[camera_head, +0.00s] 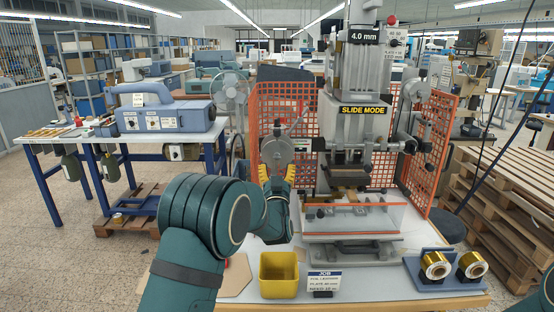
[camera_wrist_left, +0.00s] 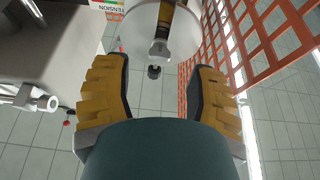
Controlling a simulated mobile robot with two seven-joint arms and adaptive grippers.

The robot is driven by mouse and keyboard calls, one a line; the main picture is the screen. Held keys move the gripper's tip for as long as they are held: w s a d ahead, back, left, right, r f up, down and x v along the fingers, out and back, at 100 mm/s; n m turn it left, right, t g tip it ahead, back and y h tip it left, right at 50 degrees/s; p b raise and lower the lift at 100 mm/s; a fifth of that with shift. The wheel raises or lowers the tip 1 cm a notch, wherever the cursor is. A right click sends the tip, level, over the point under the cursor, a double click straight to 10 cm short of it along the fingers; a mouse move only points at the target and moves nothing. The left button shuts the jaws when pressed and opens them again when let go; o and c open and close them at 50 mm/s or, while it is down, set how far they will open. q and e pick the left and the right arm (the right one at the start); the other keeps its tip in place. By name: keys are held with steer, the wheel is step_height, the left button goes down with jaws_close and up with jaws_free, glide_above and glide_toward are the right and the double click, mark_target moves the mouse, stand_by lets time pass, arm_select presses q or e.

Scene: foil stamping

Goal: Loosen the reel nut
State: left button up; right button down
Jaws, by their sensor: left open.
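The foil reel (camera_head: 277,150) is a pale grey disc on the left side of the press. It also shows at the top of the left wrist view (camera_wrist_left: 186,32), with a spindle sticking out from its centre. A small dark knob-like piece (camera_wrist_left: 154,72), probably the reel nut, shows just below the spindle end. My left gripper (camera_head: 277,173) has yellow fingers and is just below and in front of the reel. In the left wrist view the gripper (camera_wrist_left: 160,76) is open, with the dark piece between its fingertips, apparently untouched. My right gripper is not in view.
An orange mesh guard (camera_head: 425,140) stands around the press (camera_head: 352,125). On the table are a yellow bin (camera_head: 278,285), a job card (camera_head: 324,280) and a blue stand (camera_head: 430,283) with two gold foil rolls (camera_head: 436,265). A "TENSION" label (camera_wrist_left: 110,4) is beside the reel.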

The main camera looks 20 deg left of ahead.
mark_target(277, 157)
arm_select(q)
steer(key=shift+x, duration=1.95)
jaws_close()
